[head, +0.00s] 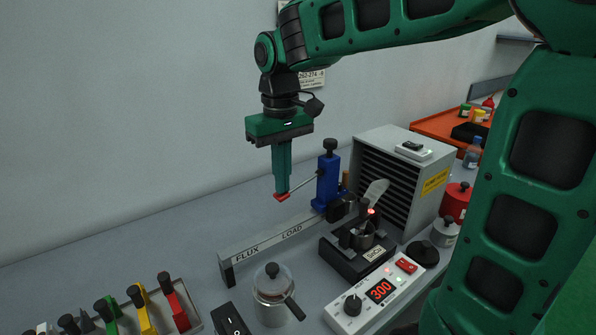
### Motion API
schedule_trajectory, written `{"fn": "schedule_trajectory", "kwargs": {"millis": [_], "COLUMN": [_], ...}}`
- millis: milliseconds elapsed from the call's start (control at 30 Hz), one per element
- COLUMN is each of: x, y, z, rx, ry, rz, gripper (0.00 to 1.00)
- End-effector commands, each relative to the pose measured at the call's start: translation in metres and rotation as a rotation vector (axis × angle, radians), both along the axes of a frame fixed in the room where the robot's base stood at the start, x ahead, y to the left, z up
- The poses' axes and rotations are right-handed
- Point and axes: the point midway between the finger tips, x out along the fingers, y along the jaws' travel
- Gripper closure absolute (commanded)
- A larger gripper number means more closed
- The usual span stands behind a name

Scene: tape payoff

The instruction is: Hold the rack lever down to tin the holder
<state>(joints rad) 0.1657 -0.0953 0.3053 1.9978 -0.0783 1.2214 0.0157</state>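The rack is a blue post (327,180) with a black knob on top, standing by a rail (270,242) marked FLUX and LOAD. Its thin lever (305,182) slopes down to the left and ends in a red tip (282,197). My gripper (283,190) points down with its green fingers together, their ends at the red tip. They look to be touching it from above, but I cannot be sure. A dark holder (341,208) sits at the post's right, partly hidden. The solder pot (363,236) stands in a black base; a small red glow shows above it.
A controller (376,293) reading 300 stands in front of the pot. A grey louvred box (402,170) is behind it. The bench left of the rail is clear.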

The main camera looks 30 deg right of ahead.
Motion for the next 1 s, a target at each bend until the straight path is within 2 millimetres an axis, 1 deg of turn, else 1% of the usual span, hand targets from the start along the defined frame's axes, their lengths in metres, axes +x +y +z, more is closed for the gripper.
{"fn": "schedule_trajectory", "kwargs": {"millis": [133, 1000], "x": [0.0, 0.0], "y": [0.0, 0.0], "z": [0.003, 0.049], "rx": [0.0, 0.0], "ry": [0.003, -0.001], "rz": [0.0, 0.001], "gripper": [1.0, 1.0]}}
